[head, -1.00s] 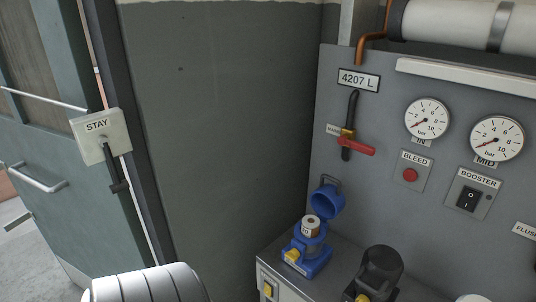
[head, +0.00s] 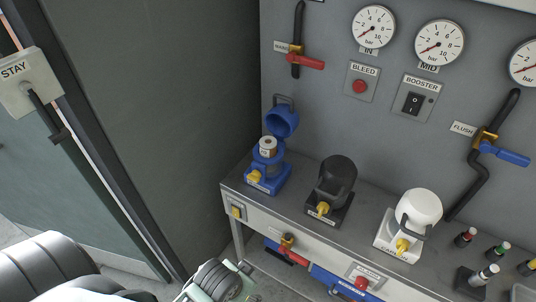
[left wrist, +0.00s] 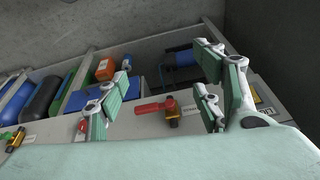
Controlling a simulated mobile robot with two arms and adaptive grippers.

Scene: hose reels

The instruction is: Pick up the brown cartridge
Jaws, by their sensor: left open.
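A small cartridge (head: 267,146), pale with a brown end, sits upright in the blue housing (head: 268,178) at the back left of the bench. The housing's blue lid (head: 283,122) is swung open behind it. My left gripper (head: 245,268) is at the bottom of the head view, below and in front of the bench's left end, well away from the cartridge. In the left wrist view its pale green fingers (left wrist: 160,90) are spread apart with nothing between them. I cannot make out the cartridge in the left wrist view. My right gripper is not in view.
A black housing (head: 331,190) and a white housing (head: 405,222) stand to the right on the bench (head: 360,205). A red-handled valve (head: 288,250) sits under the bench edge. Gauges and valves line the wall panel.

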